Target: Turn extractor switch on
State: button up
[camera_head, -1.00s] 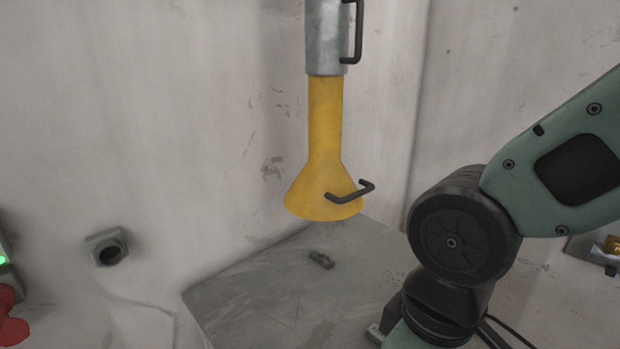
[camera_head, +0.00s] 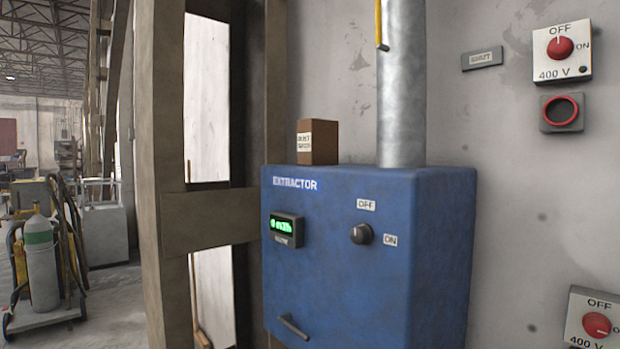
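The extractor is a blue box (camera_head: 330,265) labelled EXTRACTOR, mounted in the middle of the head view beside a wooden post. Its switch is a small dark round knob (camera_head: 361,234) on the front face. The word OFF is above the knob and ON is to its lower right. I cannot tell clearly which mark the knob points to. A small display (camera_head: 286,229) with green digits is lit to the left of the knob. A dark handle (camera_head: 293,327) sits low on the box. My gripper is not in view.
A metal pipe (camera_head: 402,90) rises from the box, and a small brown box (camera_head: 318,142) stands on top. Red 400 V switches (camera_head: 561,48) are on the right wall, another (camera_head: 597,324) lower. A cart with a gas cylinder (camera_head: 40,262) stands on open floor at left.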

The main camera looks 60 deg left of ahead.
aim_at(363, 234)
jog(key=u, duration=1.65)
